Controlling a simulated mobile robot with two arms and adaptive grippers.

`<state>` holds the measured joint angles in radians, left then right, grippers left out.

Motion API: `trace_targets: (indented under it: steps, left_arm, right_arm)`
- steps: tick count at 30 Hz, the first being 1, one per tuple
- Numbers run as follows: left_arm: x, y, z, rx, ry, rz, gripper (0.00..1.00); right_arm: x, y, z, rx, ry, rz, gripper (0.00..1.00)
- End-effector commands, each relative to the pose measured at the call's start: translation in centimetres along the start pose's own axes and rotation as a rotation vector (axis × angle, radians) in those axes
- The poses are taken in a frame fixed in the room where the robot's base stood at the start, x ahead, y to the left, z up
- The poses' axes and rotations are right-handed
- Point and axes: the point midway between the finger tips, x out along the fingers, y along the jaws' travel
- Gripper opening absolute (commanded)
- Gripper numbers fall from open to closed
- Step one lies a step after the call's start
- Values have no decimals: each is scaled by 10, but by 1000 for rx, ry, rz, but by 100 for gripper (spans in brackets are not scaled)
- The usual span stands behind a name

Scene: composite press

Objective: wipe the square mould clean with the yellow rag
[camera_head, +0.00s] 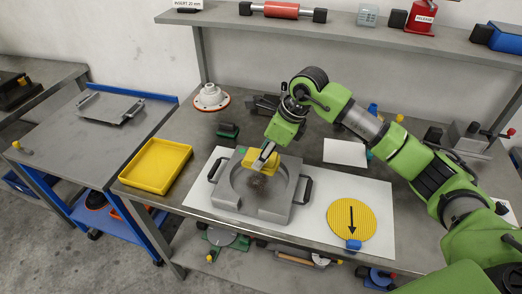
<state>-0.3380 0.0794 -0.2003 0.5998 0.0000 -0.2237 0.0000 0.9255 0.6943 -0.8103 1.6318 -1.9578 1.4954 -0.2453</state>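The grey square mould (228,196) lies on a white sheet on the middle bench, with a round hollow and black handles on two sides. A dark smudge (258,184) shows on the floor of the hollow. My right gripper (264,157) reaches in from the right over the mould's back part. The yellow rag (274,165) is at its fingers, which look closed on it. The rag is at the back edge of the hollow; whether it presses on the surface is hard to tell. My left gripper is not in view.
A yellow tray (157,168) stands left of the mould. A round yellow disc with a black arrow (341,218) lies to its right on the white sheet (378,200). A white and orange flanged part (211,98) stands behind. A shelf (350,34) spans the back.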

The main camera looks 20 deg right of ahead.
Motion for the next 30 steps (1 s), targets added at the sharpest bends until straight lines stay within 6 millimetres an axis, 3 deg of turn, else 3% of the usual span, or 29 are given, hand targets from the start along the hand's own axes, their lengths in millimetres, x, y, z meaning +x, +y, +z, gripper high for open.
trace_targets:
  steps: [4,9,12,16,24,30]
  left_arm:
    - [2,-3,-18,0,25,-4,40]
    - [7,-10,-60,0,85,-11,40]
    - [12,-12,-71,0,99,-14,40]
    - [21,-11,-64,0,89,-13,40]
    - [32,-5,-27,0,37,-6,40]
    - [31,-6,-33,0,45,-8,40]
  right_arm:
    - [5,-2,-2,-3,0,-1,16]
    - [16,-2,-6,-3,0,0,16]
    - [25,-2,-10,-2,0,0,16]
    - [38,-2,-16,-2,0,0,16]
    - [55,-2,-23,-2,0,0,16]
    - [55,-2,-23,-2,-1,-1,16]
